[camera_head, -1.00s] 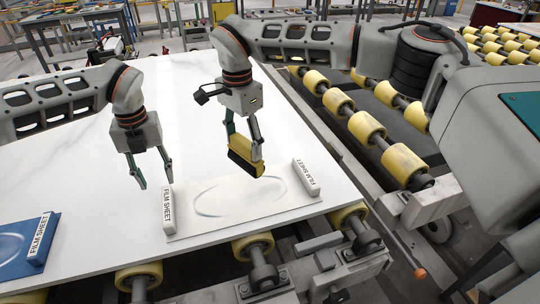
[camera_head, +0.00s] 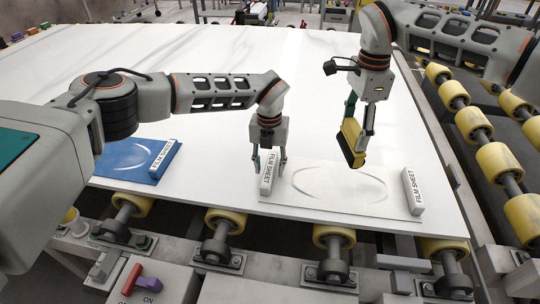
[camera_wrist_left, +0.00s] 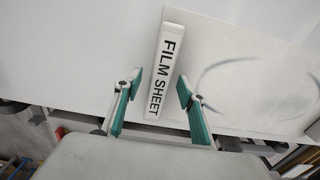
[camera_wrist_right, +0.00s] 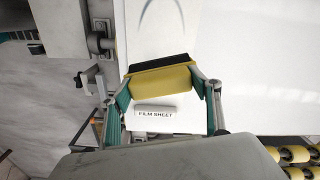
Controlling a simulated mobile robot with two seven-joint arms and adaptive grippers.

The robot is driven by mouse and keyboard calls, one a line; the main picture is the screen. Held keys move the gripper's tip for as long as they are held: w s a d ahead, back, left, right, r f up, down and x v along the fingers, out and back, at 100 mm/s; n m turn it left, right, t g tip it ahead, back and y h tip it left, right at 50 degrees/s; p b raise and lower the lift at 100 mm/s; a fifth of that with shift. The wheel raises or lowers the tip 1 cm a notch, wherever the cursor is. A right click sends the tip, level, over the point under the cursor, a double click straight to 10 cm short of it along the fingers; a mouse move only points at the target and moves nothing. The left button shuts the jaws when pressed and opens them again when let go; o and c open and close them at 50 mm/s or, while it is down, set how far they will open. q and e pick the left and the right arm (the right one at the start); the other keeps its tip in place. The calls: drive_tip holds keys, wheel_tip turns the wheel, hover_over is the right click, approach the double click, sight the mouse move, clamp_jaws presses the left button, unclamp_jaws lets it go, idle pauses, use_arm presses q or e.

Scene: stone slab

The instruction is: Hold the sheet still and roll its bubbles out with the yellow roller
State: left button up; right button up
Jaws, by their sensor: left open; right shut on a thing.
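The pale film sheet (camera_head: 318,197) lies on the white slab, with a curved bubble (camera_head: 345,182) raised in its middle. A white bar lettered FILM SHEET stands at each end: a left bar (camera_head: 267,180) and a right bar (camera_head: 412,192). My left gripper (camera_head: 270,172) is open with its fingers on either side of the left bar; the left wrist view shows the bar (camera_wrist_left: 160,75) between the fingers (camera_wrist_left: 160,82).
A blue film sheet (camera_head: 125,160) with its own white bar (camera_head: 165,160) lies left of the pale sheet. The slab (camera_head: 200,50) is clear behind. Yellow conveyor rollers (camera_head: 335,236) and a metal frame run along the front, with more rollers (camera_head: 500,165) on the right.

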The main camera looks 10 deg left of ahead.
use_arm(q)
drive_tip(key=shift+f, duration=0.65)
clamp_jaws()
idle(0.8)
